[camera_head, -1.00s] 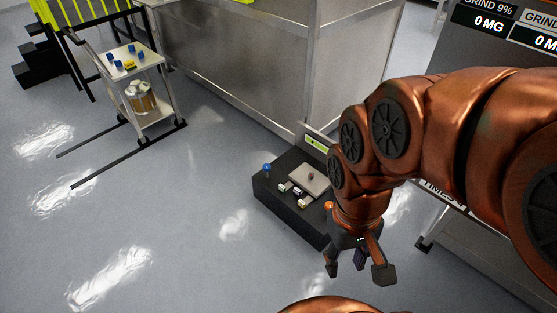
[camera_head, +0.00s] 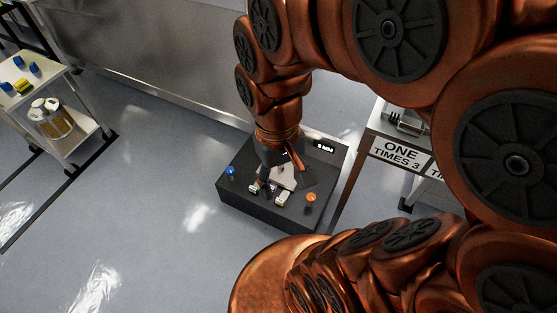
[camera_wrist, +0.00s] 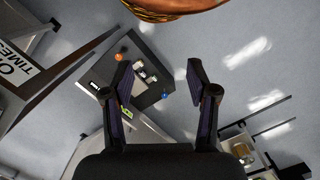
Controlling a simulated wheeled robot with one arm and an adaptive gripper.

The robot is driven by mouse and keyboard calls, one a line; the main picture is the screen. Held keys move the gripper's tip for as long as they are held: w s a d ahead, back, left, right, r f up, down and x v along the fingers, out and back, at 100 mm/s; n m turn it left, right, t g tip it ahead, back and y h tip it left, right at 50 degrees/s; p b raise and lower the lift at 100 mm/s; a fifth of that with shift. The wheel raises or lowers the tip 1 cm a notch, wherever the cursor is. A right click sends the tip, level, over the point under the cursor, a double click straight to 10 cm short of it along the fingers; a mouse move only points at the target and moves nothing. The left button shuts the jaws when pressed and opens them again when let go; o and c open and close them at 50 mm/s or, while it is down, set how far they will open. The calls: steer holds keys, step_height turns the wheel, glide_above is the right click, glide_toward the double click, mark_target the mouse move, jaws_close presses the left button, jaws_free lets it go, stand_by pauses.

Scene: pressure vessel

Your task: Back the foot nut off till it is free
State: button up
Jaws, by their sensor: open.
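A low black box (camera_head: 255,203) stands on the floor and carries a pale plate (camera_head: 285,176) and small silver pieces (camera_head: 283,196). I cannot make out for certain which part is the foot nut; my gripper hides part of the box top. My gripper (camera_head: 283,180) is over the box, pointing down. In the wrist view my gripper (camera_wrist: 158,68) is open, its two fingers wide apart with nothing held. The box (camera_wrist: 150,54) shows beyond and between the fingers, with the silver pieces (camera_wrist: 142,72) near the left finger.
The box has a blue knob (camera_head: 230,171), an orange knob (camera_head: 311,197) and a small display (camera_head: 323,147). A table with a "ONE TIMES 3" sign (camera_head: 400,151) stands to the right. A trolley (camera_head: 62,140) is at left. The floor left of the box is clear.

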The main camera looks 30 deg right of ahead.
steer(key=w+d+f+m+b, duration=0.45)
steer(key=w+f+b, duration=0.45)
steer(key=w+f, duration=0.4)
steer(key=w+d+f+m+b, duration=0.45)
steer(key=w+f+b, duration=0.35)
steer(key=w+f, duration=0.6)
steer(key=w+d+f+m+b, duration=0.2)
steer(key=w+d+f+b, duration=0.3)
steer(key=f, duration=0.7)
steer(key=w+d+f+m+t+b, duration=0.1)
steer(key=w+d+f+m+b, duration=0.2)
steer(key=f, duration=0.9)
steer(key=w+d+f+m+b, duration=0.2)
steer(key=w+d+f+b, duration=0.7)
steer(key=d+f, duration=0.2)
steer(key=shift+d+f+m+t, duration=0.15)
steer(key=shift+f+m+t, duration=0.15)
steer(key=shift+f, duration=0.5)
steer(key=shift+d+f+b, duration=0.15)
steer(key=shift+f+b, duration=0.15)
steer(key=shift+f, duration=0.05)
step_height(320, 180, down, 8)
steer(key=shift+r+b, duration=0.25)
steer(key=shift+b, duration=0.9)
jaws_close()
